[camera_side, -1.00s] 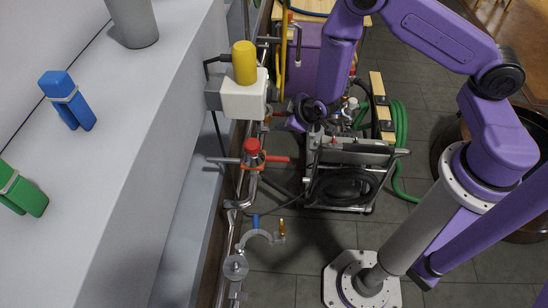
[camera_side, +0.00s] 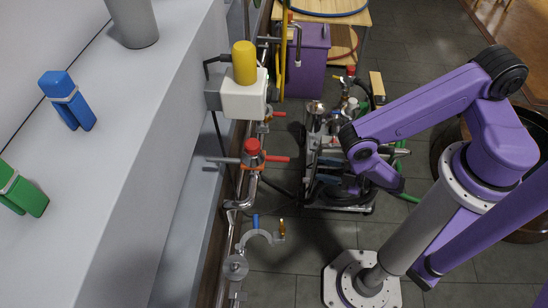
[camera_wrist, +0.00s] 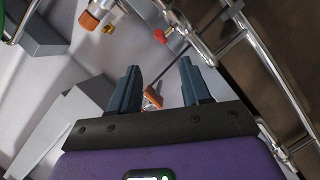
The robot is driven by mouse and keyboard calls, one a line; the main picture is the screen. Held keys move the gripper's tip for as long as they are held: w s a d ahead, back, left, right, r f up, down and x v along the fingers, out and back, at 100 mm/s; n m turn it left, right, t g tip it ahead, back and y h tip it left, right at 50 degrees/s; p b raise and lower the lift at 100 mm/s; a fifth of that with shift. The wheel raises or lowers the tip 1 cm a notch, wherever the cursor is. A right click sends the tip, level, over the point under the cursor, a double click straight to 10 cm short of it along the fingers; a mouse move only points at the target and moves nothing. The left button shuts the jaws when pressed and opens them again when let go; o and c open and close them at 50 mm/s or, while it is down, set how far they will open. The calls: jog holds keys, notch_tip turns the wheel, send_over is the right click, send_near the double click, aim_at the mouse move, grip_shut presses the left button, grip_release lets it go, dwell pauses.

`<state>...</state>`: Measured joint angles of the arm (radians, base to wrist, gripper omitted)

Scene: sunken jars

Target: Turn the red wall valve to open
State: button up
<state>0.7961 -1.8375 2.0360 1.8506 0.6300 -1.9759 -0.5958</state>
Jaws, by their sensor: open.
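The red wall valve (camera_side: 252,147) sits on the pipe run beside the pale wall ledge in the side view. It has a red cap and a red lever (camera_side: 276,159) that points right, across the pipe. My gripper (camera_wrist: 160,86) is open in the wrist view, with two dark fingers apart. A small orange piece (camera_wrist: 152,98) shows between and beyond the fingers; I cannot tell what it is. A red knob (camera_wrist: 160,36) on metal pipework lies above the fingers. In the side view my wrist is right of the valve, well apart from it, and the fingers cannot be made out.
A white box with a yellow cylinder (camera_side: 245,62) is mounted above the pipes. A metal cart (camera_side: 318,190) stands on the floor under my arm. A purple bin (camera_side: 306,60) is behind it. Blue (camera_side: 68,100) and green (camera_side: 22,191) clamps lie on the ledge.

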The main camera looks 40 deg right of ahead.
aim_at(274, 158)
jog(key=x, duration=1.7)
jog(key=shift+w+a, duration=0.1)
jog(key=shift+w, duration=0.05)
grip_shut()
